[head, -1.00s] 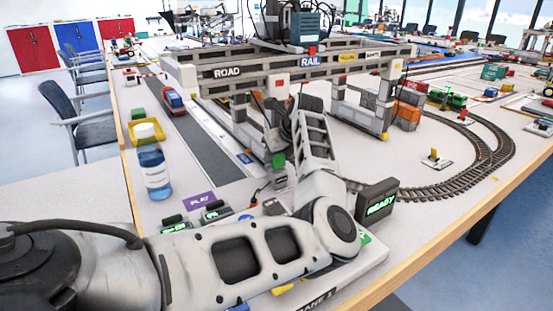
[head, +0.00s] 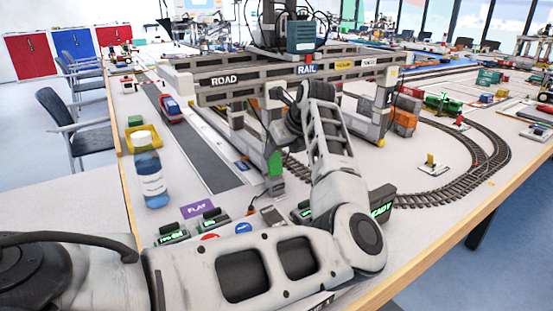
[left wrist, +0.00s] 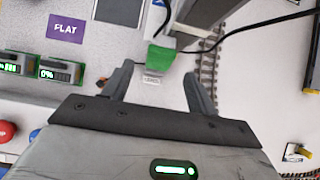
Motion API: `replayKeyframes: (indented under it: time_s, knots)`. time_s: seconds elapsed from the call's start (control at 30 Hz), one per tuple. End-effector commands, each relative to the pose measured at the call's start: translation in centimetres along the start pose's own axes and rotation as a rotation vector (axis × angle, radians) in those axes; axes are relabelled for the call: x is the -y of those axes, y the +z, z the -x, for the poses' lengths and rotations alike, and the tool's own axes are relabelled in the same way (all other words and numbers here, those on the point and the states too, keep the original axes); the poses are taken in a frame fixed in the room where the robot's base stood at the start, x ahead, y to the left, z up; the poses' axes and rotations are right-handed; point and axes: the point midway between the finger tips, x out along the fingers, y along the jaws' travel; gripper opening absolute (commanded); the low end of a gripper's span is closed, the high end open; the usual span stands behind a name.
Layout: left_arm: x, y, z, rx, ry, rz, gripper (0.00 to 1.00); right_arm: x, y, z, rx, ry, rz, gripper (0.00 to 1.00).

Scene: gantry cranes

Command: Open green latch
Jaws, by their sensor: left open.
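The green latch (head: 275,162) is a small green block low on the near leg of the grey gantry crane (head: 232,92). In the left wrist view the green latch (left wrist: 160,57) sits just ahead of my left gripper (left wrist: 158,82), roughly centred between its fingers. The fingers are open and nothing is held. A small label lies just below the latch in that view. I cannot tell whether the fingertips reach the latch's height. In the head view my left forearm rises before the crane, and its fingers are hard to make out. My right gripper is not in view.
A purple FLAT label (head: 197,209) and small green displays (head: 172,236) lie near the arm. A dark READY screen (head: 382,208) is partly covered by my arm. Cables (left wrist: 250,27) cross near the latch.

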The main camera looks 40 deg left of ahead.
Motion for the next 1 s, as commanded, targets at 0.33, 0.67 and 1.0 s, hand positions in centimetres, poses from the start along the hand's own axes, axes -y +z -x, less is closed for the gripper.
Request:
replayKeyframes:
  time_s: [0.33,0.67,1.0]
  knots:
    - [0.1,0.0,7.7,0.000,-0.003,0.001,0.58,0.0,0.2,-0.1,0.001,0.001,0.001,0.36]
    - [0.0,0.0,9.8,0.000,0.000,0.000,0.58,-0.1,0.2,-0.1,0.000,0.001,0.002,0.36]
    - [0.0,0.0,9.7,0.000,0.000,0.000,0.58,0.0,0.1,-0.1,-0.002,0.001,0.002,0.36]
